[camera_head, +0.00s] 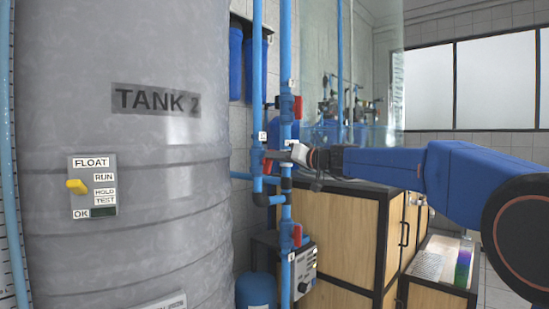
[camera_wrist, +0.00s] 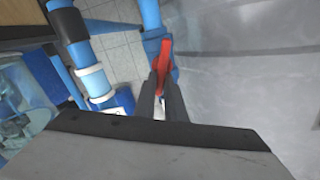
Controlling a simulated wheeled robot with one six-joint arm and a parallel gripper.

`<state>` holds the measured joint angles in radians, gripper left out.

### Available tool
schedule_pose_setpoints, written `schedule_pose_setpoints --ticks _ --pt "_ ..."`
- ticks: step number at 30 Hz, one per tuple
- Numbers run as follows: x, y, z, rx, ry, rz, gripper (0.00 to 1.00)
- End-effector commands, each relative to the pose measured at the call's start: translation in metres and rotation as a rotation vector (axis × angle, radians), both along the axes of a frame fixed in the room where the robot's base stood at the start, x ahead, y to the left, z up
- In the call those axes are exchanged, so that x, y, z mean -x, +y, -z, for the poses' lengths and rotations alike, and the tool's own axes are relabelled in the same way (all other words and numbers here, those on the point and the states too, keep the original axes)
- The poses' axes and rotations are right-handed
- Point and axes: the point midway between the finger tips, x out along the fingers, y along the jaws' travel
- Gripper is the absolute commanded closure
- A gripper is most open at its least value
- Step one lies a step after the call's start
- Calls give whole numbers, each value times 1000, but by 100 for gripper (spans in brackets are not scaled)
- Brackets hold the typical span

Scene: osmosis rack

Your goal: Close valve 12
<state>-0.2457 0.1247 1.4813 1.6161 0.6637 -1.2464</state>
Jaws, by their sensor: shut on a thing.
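My gripper (camera_head: 276,155) reaches in from the right to the blue pipes beside the grey tank. Its fingers (camera_wrist: 162,92) are shut on a red valve handle (camera_wrist: 164,58), which stands between them in the wrist view. In the head view this red handle (camera_head: 267,166) shows just below the fingertips, on the left pipe. The handle lies roughly along its blue pipe. The small white valve tags are too small to read, so I cannot tell which one is valve 12. The fingers hide part of the handle.
A red-handled valve (camera_head: 297,107) sits above on the right pipe, and another (camera_head: 296,235) sits below. The grey tank (camera_head: 120,200) stands close on the left. A wooden cabinet (camera_head: 335,225) stands behind, under my arm. A control box (camera_head: 303,265) is low down.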

Motion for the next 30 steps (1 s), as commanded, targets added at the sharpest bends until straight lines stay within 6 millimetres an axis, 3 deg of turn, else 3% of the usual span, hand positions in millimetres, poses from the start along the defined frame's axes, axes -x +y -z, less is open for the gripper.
schedule_pose_setpoints --ticks 30 --pt "-10 -8 16 -579 743 2 100"
